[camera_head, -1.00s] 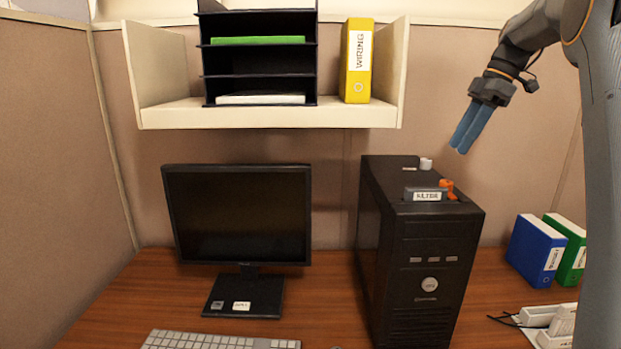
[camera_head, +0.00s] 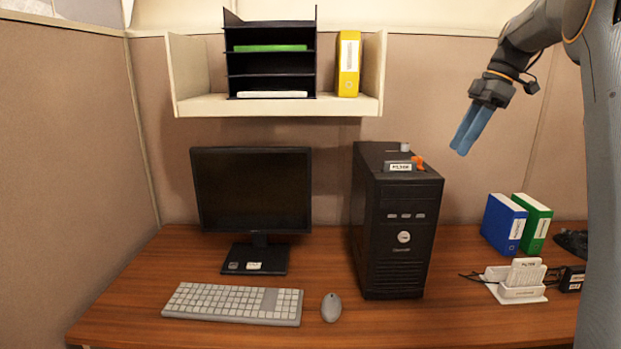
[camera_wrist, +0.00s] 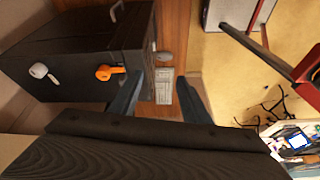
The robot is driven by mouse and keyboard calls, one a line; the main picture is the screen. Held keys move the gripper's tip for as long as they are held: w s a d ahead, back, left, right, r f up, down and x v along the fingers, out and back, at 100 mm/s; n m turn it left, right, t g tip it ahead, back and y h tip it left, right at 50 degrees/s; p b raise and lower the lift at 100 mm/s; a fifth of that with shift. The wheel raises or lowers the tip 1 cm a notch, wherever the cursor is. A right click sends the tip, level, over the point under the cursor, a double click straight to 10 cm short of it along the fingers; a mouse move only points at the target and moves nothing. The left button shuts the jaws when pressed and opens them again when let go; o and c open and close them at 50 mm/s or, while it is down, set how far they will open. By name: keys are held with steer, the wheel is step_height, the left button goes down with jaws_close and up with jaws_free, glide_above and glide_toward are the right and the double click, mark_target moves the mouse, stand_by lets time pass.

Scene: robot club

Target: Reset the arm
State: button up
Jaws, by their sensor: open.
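My gripper (camera_head: 470,128) is up in the air in the head view, to the right of and above the black computer tower (camera_head: 404,240). Its two blue fingers point down and to the left. In the wrist view my gripper (camera_wrist: 158,92) has its two fingers apart with nothing between them. The tower (camera_wrist: 70,45) lies to the left in that view, with an orange item (camera_wrist: 108,72) and a white item (camera_wrist: 40,71) on its top. My gripper touches nothing that I can see.
A monitor (camera_head: 252,190), keyboard (camera_head: 232,302) and mouse (camera_head: 331,307) stand on the wooden desk (camera_head: 130,318). A shelf (camera_head: 200,105) with a yellow binder (camera_head: 348,65) hangs above. Blue (camera_head: 503,223) and green (camera_head: 535,220) binders and a white holder (camera_head: 521,283) stand at right.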

steer(key=s+a+f+m+h, duration=0.1)
steer(key=s+a+f+m, duration=0.35)
steer(key=f, duration=0.35)
steer(key=s+a+f+m+h, duration=0.1)
steer(key=s+a+f+m, duration=0.3)
steer(key=a+f, duration=0.25)
steer(key=s+a+f+m+h, duration=0.1)
steer(key=s+a+f+m, duration=0.2)
steer(key=s+f, duration=0.4)
steer(key=s+a+f+m+h, duration=0.1)
steer(key=s+a+f+m, duration=0.2)
steer(key=s+f, duration=0.4)
steer(key=s+m, duration=0.1)
steer(key=s, duration=0.5)
steer(key=shift+f+t, duration=0.3)
steer(key=shift+f, duration=0.05)
steer(key=shift+s+a, duration=0.1)
steer(key=shift+s, duration=0.05)
steer(key=c, duration=0.3)
